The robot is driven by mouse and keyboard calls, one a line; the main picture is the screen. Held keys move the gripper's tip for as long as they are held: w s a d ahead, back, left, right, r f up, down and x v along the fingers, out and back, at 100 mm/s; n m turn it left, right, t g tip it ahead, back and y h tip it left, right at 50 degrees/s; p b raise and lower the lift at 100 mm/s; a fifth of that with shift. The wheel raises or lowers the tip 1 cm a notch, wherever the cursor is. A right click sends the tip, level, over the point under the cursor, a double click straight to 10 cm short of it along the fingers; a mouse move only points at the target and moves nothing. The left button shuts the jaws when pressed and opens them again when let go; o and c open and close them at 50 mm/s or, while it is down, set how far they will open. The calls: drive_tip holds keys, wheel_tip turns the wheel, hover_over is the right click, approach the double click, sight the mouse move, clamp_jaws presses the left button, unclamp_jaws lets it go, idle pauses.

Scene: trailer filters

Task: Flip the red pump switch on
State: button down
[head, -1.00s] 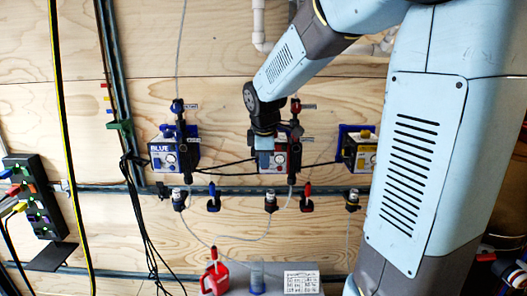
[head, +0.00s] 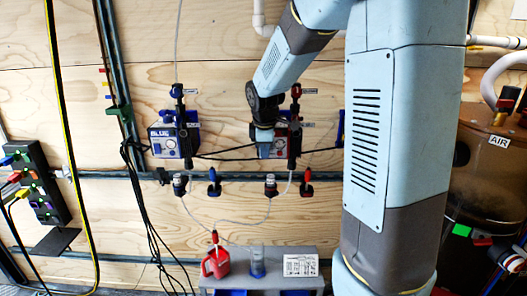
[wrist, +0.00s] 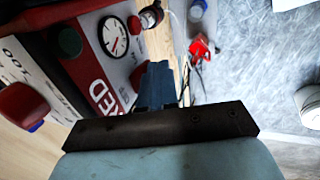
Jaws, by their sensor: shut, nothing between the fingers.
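The red pump (head: 281,133) is a white and red box on the wooden wall, partly hidden behind my arm in the head view. In the wrist view its face (wrist: 88,75) shows large "RED" lettering, a round gauge (wrist: 114,37), a green round part (wrist: 70,41) and a small red part (wrist: 134,25). A large red rounded part (wrist: 22,105) is at the left edge. I cannot tell which part is the switch, or its position. My gripper (head: 264,154) is shut and empty, in front of the pump's lower left. In the wrist view its blue fingers (wrist: 158,72) are beside the face.
The blue pump (head: 166,138) is to the left on the wall. A dark rail (head: 230,174) with valves runs below. Black cables (head: 225,156) cross near the red pump. An air tank (head: 490,180) is at right.

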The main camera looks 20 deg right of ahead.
drive_tip(key=shift+w, duration=0.1)
drive_tip(key=shift+w+f, duration=0.1)
drive_tip(key=shift+d+r, duration=0.1)
drive_tip(key=shift+r, duration=0.1)
drive_tip(key=shift+r, duration=0.65)
drive_tip(key=s+a+r, duration=0.3)
drive_tip(key=s+r, duration=0.4)
drive_tip(key=s, duration=0.2)
drive_tip(key=shift+r, duration=0.4)
